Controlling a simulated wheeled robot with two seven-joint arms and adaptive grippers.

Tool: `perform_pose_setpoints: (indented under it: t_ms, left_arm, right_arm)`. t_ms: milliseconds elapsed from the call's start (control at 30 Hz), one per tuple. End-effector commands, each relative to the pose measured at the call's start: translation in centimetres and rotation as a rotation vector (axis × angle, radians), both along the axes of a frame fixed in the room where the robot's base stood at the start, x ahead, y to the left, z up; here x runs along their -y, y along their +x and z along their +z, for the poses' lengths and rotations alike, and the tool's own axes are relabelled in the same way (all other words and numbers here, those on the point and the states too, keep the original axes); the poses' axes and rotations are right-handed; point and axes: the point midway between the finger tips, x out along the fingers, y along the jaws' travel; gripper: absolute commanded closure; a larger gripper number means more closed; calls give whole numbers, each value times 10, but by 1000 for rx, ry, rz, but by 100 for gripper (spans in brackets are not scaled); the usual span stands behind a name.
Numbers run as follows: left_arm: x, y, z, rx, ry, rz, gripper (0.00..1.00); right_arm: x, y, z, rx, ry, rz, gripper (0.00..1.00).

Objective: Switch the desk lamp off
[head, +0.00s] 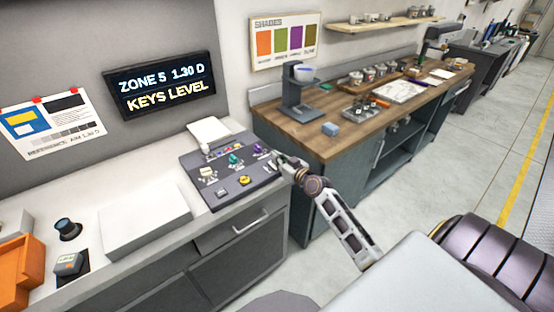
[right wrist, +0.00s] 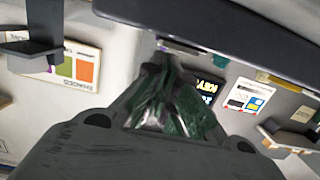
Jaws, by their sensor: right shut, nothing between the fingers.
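A dark grey control panel (head: 222,192) sits on the light counter, carrying several small switches and knobs. Among them are a teal knob (head: 234,159), a purple knob (head: 258,149) and a yellow knob (head: 244,181). I cannot tell which control belongs to the desk lamp, and no desk lamp is clearly identifiable. My right gripper (head: 280,159) is shut and empty at the panel's right edge, close to the purple knob. Contact cannot be told. In the right wrist view the gripper (right wrist: 166,62) points toward a dark edge. My left gripper is out of view.
A wall display (head: 160,85) reads "ZONE 5 1.30 D KEYS LEVEL". A white box (head: 145,215), an orange holder (head: 20,265) and a dark knob (head: 67,229) stand to the left. A wooden bench (head: 310,138) with a dark stand (head: 298,92) lies beyond my right arm.

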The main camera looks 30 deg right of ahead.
Motion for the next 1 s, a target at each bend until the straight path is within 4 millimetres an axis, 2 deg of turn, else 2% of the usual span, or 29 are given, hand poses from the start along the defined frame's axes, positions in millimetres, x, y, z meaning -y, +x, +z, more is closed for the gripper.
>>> perform_pose_setpoints:
  t_ms: [267, 500, 1000]
  left_arm:
    - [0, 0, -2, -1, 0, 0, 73]
    - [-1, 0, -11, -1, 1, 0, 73]
    - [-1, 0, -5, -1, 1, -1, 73]
  right_arm:
    - [0, 1, -1, 0, 0, 0, 100]
    - [0, 5, -8, 0, -3, 1, 100]
    - [-1, 6, -1, 1, 0, 0, 100]
